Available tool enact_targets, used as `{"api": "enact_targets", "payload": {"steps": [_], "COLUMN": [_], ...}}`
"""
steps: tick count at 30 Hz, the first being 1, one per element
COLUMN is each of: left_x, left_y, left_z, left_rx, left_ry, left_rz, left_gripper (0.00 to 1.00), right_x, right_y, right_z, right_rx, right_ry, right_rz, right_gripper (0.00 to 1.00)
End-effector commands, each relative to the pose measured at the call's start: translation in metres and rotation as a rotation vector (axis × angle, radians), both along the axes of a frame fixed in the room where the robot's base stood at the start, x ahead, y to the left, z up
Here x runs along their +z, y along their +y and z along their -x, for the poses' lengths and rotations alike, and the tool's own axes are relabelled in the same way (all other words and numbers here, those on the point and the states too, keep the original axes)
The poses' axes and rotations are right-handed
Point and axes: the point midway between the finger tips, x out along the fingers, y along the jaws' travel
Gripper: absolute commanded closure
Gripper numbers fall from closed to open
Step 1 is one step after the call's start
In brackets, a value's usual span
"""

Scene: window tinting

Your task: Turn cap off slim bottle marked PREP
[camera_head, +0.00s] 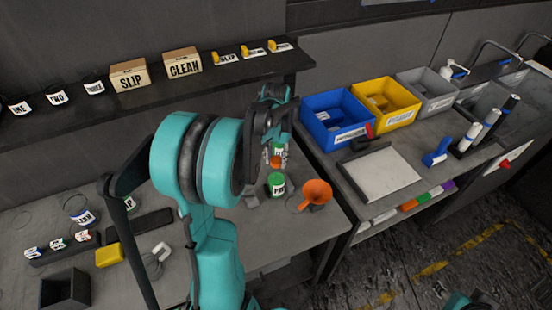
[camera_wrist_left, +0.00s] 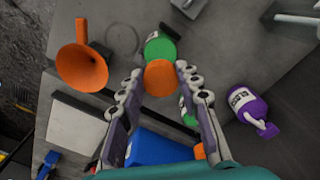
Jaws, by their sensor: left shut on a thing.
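A green bottle (camera_head: 277,186) with a partly readable white label stands on the bench below my left gripper; its green body also shows in the wrist view (camera_wrist_left: 160,46). An orange cap (camera_head: 275,161) is just above it, and in the wrist view the cap (camera_wrist_left: 160,78) sits between the fingertips. My left gripper (camera_wrist_left: 160,79) is shut on the orange cap. I cannot tell whether the cap still touches the bottle. A second green labelled item (camera_head: 278,149) shows behind the fingers. My right gripper is out of view.
An orange funnel (camera_head: 316,193) lies close right of the bottle. A purple bottle (camera_wrist_left: 248,103) stands on the other side in the wrist view. Blue (camera_head: 337,118), yellow (camera_head: 386,103) and grey bins stand farther right. A shelf (camera_head: 205,82) with labelled boxes runs behind.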

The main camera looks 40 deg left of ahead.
Motion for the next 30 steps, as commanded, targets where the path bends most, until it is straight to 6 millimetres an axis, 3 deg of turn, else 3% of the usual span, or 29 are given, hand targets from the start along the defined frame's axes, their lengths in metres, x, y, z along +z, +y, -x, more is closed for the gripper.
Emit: {"api": "enact_targets", "payload": {"steps": [12,16,23,24,25,30], "left_x": [-0.0005,-0.0005,-0.0006,-0.0006,-0.0006,-0.0004], "left_y": [0.0003,0.0004,0.0005,0.0005,0.0005,0.0004], "left_z": [0.0006,0.0010,0.0012,0.0012,0.0012,0.0008], "left_rx": [0.670,0.761,0.769,0.769,0.769,0.768], "left_ry": [0.002,0.002,0.002,0.002,0.002,0.002], "left_rz": [-0.001,-0.001,-0.002,-0.002,-0.002,-0.001], "left_gripper": [1.00,1.00,1.00,0.56,0.48,0.46], "right_x": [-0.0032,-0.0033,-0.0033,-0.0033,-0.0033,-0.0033], "right_y": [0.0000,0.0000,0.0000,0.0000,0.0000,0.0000], "right_z": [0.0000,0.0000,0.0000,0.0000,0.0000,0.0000], "right_rx": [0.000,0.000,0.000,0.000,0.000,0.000], "right_ry": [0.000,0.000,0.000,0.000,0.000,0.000], "right_rz": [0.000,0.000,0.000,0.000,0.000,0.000], "right_gripper": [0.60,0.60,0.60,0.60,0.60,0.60]}}
